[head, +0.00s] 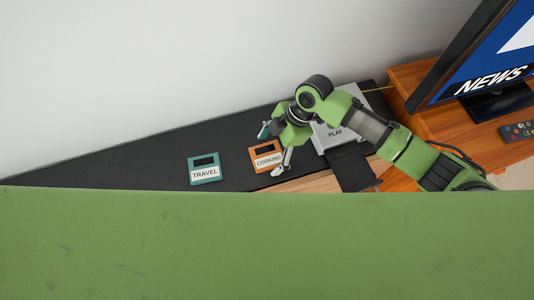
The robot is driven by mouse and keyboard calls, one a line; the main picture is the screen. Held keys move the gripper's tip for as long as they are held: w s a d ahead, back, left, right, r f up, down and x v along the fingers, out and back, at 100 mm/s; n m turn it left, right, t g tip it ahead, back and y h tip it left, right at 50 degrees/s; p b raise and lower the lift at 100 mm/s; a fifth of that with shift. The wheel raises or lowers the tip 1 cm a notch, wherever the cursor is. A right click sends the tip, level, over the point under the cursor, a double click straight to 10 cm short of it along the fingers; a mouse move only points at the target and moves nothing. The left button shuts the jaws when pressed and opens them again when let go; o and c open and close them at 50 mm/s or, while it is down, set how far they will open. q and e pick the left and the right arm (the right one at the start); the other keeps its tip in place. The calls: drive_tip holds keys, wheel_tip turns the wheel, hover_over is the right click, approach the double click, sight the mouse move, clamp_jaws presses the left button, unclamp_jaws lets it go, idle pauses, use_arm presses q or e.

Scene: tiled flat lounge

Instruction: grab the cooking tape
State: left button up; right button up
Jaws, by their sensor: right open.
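The cooking tape (264,161) is an orange cassette with a dark window and a white label reading COOKING. It lies on the black top of a long low unit, right of a teal tape. My right gripper (273,151) is open, over the right side of the cooking tape, one finger near its lower right corner. The other finger is at the tape's far side, by a small teal patch that I cannot identify. I cannot tell whether either finger touches the tape. My left gripper is not in view.
A teal tape labelled TRAVEL (205,173) lies to the left. A silver player marked PLAY (333,133) stands behind my right arm, a black flap in front. A television (490,72) and remote (518,131) are on the wooden stand. The black top (110,176) is clear farther left.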

drive_tip(key=c, duration=1.2)
drive_tip(key=shift+r, duration=0.1)
